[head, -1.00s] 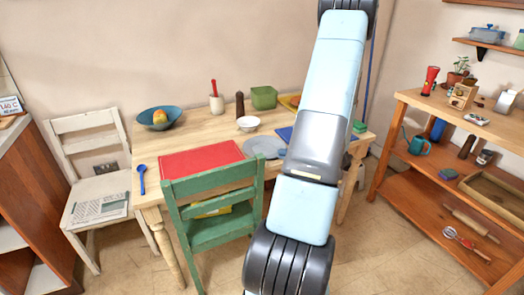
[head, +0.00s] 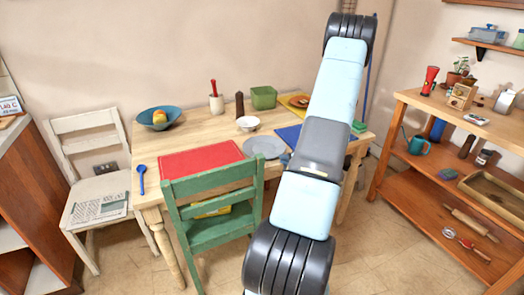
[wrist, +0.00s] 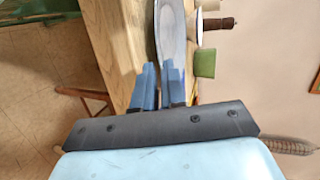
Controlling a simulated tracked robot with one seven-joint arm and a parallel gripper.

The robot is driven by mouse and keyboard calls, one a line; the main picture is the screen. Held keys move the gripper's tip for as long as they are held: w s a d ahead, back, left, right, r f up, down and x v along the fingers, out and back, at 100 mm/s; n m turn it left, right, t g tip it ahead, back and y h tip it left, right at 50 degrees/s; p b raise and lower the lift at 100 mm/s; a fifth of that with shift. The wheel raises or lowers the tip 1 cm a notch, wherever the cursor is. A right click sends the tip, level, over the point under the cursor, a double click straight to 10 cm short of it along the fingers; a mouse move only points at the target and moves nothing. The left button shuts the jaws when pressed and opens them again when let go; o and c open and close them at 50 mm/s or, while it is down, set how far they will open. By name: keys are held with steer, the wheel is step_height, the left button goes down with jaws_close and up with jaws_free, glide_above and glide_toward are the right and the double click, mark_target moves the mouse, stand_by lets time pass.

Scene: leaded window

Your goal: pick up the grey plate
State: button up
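The grey plate (head: 264,146) lies on the wooden table, right of the red mat. In the wrist view the plate (wrist: 171,30) shows at a shallow angle, its near rim at my fingertips. My gripper (wrist: 160,68) has its two blue fingers close together with a narrow gap, one to each side of the rim line. I cannot tell whether they touch or clamp the rim. In the head view my arm hides most of the gripper at the plate's right edge.
A white bowl (head: 248,123) stands behind the plate, with a dark pepper mill (head: 239,104) and a green container (head: 264,97) farther back. A red mat (head: 200,160) lies to its left and a blue mat (head: 290,133) to its right. A green chair (head: 213,205) stands in front.

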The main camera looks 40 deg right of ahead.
steer(key=shift+x, duration=2.65)
steer(key=shift+d, duration=0.2)
jaws_close()
steer(key=shift+r, duration=0.15)
